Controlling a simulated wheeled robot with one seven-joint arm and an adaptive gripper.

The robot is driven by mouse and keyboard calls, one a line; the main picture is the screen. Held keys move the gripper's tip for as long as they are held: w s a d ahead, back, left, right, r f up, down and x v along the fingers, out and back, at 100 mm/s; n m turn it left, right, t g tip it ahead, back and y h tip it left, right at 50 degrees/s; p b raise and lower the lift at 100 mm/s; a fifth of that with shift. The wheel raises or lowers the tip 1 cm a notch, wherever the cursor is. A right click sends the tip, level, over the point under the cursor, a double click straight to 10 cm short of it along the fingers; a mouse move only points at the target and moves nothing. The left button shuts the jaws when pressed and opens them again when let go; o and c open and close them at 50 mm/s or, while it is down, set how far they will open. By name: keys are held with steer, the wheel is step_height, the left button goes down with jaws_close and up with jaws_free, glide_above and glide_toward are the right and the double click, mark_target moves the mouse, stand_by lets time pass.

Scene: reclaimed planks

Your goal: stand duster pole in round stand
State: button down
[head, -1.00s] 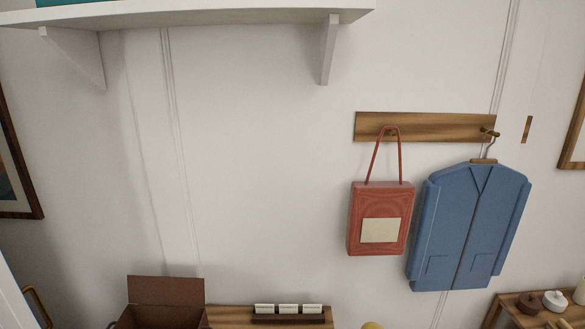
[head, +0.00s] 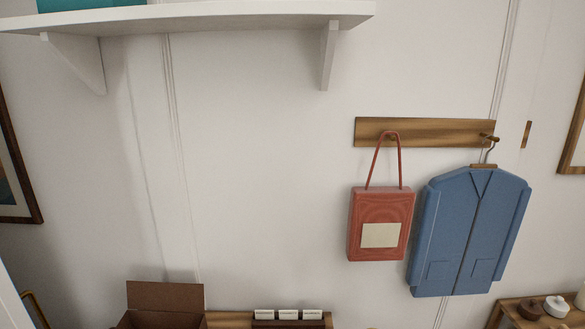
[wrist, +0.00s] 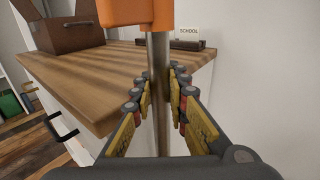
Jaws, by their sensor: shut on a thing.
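In the wrist view my gripper (wrist: 160,82) is shut on a grey metal pole, which I take to be the duster pole (wrist: 157,52). The pole stands about upright in that picture, between the two fingers. A thick orange part (wrist: 137,11) sits on it above the fingers and is cut off by the top edge. Its lower end is hidden behind my gripper. No round stand shows in either view. My gripper is not in the head view.
A wooden counter (wrist: 95,80) with a brown open box (wrist: 65,33) and a card holder (wrist: 184,43) lies beyond my gripper. In the head view a white shelf (head: 220,16), a red bag (head: 363,210) and a blue jacket (head: 470,230) are on the wall.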

steer(key=shift+r, duration=0.1)
steer(key=shift+r+p, duration=7.75)
steer(key=shift+r, duration=2.25)
